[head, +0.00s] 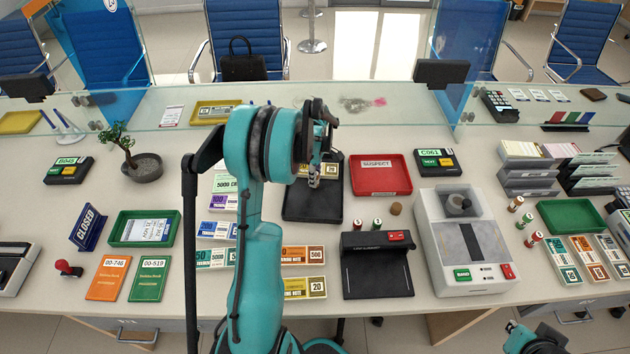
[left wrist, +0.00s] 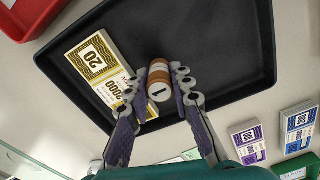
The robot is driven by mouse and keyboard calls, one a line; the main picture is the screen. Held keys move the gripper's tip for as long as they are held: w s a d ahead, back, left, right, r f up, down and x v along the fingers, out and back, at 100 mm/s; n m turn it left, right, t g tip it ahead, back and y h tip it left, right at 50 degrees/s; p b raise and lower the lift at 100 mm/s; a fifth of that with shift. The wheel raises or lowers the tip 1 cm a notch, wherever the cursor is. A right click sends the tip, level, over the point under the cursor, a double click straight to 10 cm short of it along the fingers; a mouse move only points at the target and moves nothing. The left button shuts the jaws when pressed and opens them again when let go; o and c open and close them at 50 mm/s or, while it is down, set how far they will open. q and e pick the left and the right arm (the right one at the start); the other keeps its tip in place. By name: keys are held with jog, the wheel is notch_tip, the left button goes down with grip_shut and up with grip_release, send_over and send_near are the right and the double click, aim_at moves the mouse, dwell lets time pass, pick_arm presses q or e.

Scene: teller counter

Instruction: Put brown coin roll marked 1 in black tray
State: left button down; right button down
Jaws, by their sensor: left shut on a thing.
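The brown coin roll marked 1 (left wrist: 158,84) has a white band and a white end with the number facing the left wrist camera. My left gripper (head: 315,180) is shut on it, one finger on each side; the fingers show closely in the left wrist view (left wrist: 158,92). They are over the black tray (head: 301,207), which fills much of the left wrist view (left wrist: 225,50). I cannot tell whether the roll touches the tray floor. In the head view my arm hides the roll and part of the tray. My right gripper's fingers do not show.
A banknote bundle marked 20 (left wrist: 98,62) lies in the tray beside the roll. A red tray (head: 381,180) stands to the right. Note stacks (head: 304,254) lie in front.

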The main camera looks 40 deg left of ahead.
pick_arm(q)
jog(key=shift+f, duration=0.5)
jog(key=shift+r, duration=0.1)
jog(key=c, duration=1.3)
grip_release()
jog(key=shift+c, duration=0.2)
